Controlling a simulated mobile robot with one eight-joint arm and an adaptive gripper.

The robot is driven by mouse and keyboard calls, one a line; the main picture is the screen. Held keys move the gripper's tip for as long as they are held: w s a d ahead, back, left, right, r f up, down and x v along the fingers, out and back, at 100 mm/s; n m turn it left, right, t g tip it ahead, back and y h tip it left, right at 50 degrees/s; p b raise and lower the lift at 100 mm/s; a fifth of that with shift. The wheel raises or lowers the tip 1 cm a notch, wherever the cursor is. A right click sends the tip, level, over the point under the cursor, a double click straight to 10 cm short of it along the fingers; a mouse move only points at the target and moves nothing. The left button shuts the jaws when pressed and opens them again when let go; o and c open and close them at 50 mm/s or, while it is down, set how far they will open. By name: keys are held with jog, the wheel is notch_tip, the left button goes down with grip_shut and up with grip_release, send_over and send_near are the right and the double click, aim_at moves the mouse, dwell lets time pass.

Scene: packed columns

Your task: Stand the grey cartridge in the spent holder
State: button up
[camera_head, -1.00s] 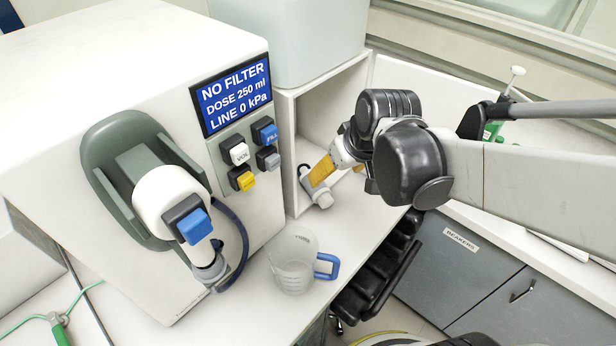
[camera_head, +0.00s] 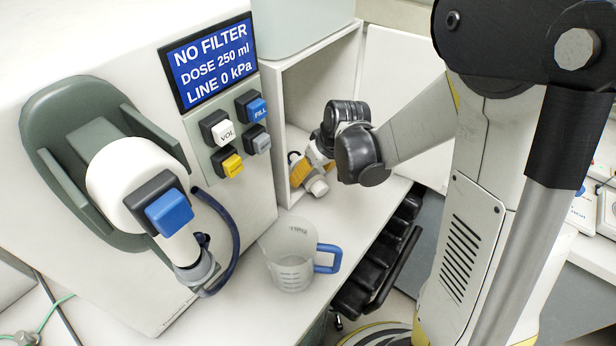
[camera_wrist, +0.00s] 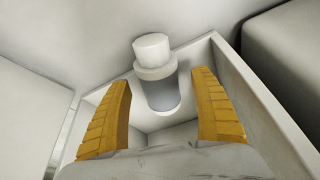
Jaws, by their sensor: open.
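The grey cartridge (camera_wrist: 163,96), with a white collar and cap, shows in the wrist view between my two orange fingers, clear of both. My gripper (camera_wrist: 163,80) is open around it. White walls (camera_wrist: 262,100) form an open box around the cartridge; I cannot tell whether this box is the spent holder. In the head view my gripper (camera_head: 300,174) is at the mouth of the white cubby beside the machine. A small pale cylinder (camera_head: 319,187), likely the cartridge, shows just beside the fingers.
A clear measuring jug (camera_head: 288,262) with a blue handle stands on the white counter in front of the cubby. The machine (camera_head: 222,110) reads "NO FILTER" and has several buttons and a nozzle with a blue button. A pale tank (camera_head: 305,28) sits above the cubby.

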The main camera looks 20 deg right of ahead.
aim_at(309, 177)
jog(key=b+x, duration=0.1)
jog(key=x, duration=0.2)
jog(key=shift+f, duration=0.1)
jog(key=c, duration=1.5)
jog(key=shift+o, duration=0.2)
